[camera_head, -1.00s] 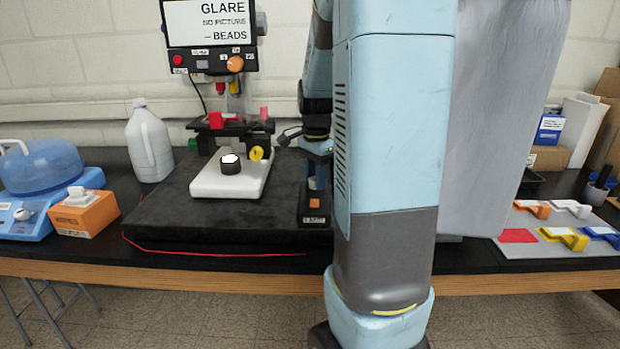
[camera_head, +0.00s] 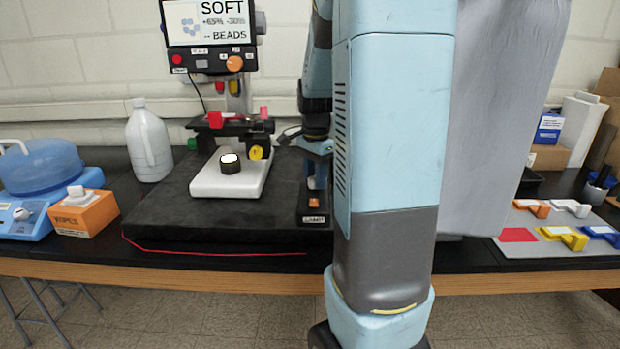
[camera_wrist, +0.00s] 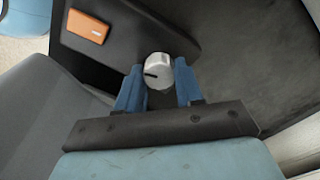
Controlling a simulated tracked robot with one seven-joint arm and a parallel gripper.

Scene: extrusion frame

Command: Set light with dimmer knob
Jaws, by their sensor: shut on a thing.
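The dimmer knob (camera_wrist: 158,70) is a silver cylinder with a dark pointer line, on a black lamp box (camera_wrist: 118,32) with an orange switch (camera_wrist: 87,27). My gripper (camera_wrist: 159,78) is shut on the knob, a blue finger on either side. In the head view the lamp box (camera_head: 314,219) stands right of the microscope, and my blue fingers (camera_head: 317,176) reach down to it; the knob is hidden there. The microscope's monitor (camera_head: 209,24) reads "SOFT", "+65% -30%" and "BEADS". The round light port (camera_head: 230,163) on the white microscope base (camera_head: 212,188) glows white.
The microscope stands on a dark pad (camera_head: 220,226) with a red cord along its front. A white jug (camera_head: 149,142), an orange wipes box (camera_head: 84,214) and a blue device (camera_head: 40,208) are at left. A grey mat (camera_head: 552,250) with coloured pieces lies at right.

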